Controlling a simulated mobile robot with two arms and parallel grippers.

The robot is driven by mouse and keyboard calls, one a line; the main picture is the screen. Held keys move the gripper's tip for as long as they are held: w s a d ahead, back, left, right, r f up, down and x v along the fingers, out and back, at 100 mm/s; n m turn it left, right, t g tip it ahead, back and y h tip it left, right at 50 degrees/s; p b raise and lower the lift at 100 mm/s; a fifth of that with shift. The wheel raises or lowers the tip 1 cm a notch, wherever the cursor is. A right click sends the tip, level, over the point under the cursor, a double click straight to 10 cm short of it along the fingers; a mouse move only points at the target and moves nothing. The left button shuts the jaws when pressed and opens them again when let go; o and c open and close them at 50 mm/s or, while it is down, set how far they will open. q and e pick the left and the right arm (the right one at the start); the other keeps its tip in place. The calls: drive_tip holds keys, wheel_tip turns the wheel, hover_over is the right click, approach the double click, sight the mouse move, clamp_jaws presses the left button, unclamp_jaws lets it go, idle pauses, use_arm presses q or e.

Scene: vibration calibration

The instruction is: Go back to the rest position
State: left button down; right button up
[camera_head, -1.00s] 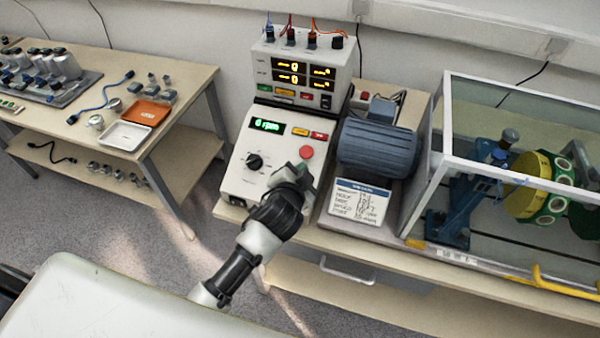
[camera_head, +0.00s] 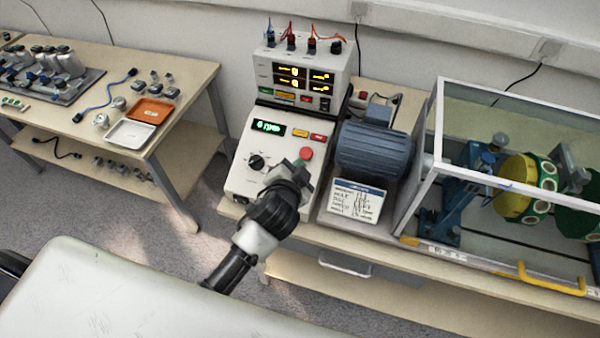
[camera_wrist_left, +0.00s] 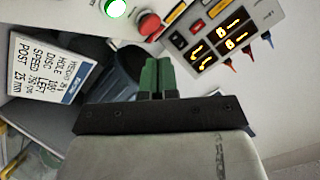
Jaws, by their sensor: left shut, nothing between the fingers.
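My left gripper (camera_head: 302,163) reaches in from the bottom over the front of the white control box (camera_head: 240,180). In the left wrist view its green fingers (camera_wrist_left: 158,76) are together with nothing between them. In the head view its tip overlaps the box front close to the red button (camera_head: 306,154); I cannot tell whether it touches. The red button (camera_wrist_left: 147,24) and a lit green button (camera_wrist_left: 115,8) show clear in the wrist view. My right gripper is in neither view.
A blue-grey motor (camera_head: 372,148) and a printed card (camera_head: 357,200) stand right of the box. A glass-walled case (camera_head: 432,165) holds a disc assembly. A meter unit (camera_head: 290,45) sits above the box. A side table (camera_head: 95,125) stands left, with floor between.

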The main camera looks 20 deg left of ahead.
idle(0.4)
use_arm(q)
drive_tip(key=s+a+f+n+g, duration=0.15)
drive_tip(key=s+g, duration=0.25)
drive_tip(key=s, duration=0.5)
drive_tip(key=s+a+n+g, duration=0.3)
drive_tip(key=s, duration=0.5)
drive_tip(key=s+a+f+n+g, duration=0.15)
drive_tip(key=s+g, duration=0.25)
drive_tip(key=s, duration=0.5)
wheel_tip(320, 180, down, 27)
drive_tip(key=g+b, duration=0.1)
drive_tip(key=s+a+f+g, duration=0.1)
drive_tip(key=s+a+f, duration=0.2)
drive_tip(key=s+f, duration=1.3)
drive_tip(key=shift+s+f+b, duration=0.3)
drive_tip(key=shift+s+b, duration=0.05)
drive_tip(key=shift+a, duration=0.1)
